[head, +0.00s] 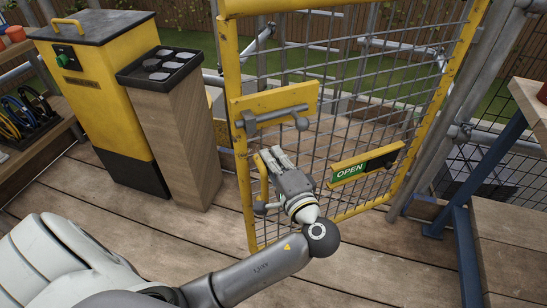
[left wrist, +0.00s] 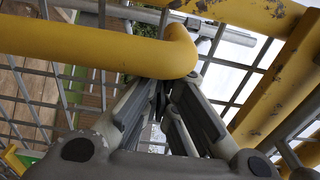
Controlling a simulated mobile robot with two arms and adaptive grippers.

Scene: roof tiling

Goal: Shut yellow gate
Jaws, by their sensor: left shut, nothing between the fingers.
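The yellow gate (head: 235,135) with grey wire mesh stands in the middle of the head view, its free edge on the left and its other side by a grey post at right. A grey slide bolt (head: 275,117) sits on its yellow plate. A small sign on it reads OPEN (head: 349,171). My left gripper (head: 273,156) is shut and empty in front of the mesh, beside the yellow pull handle (head: 262,183). In the left wrist view the handle tube (left wrist: 100,45) crosses just beyond the shut fingers (left wrist: 162,88). I cannot tell whether they touch. My right gripper is out of view.
A yellow and black cabinet (head: 105,90) and a wooden pedestal with a black top (head: 175,130) stand left of the gate. A wooden bench with a blue leg (head: 470,240) is at right. Bare deck boards (head: 375,255) lie in front.

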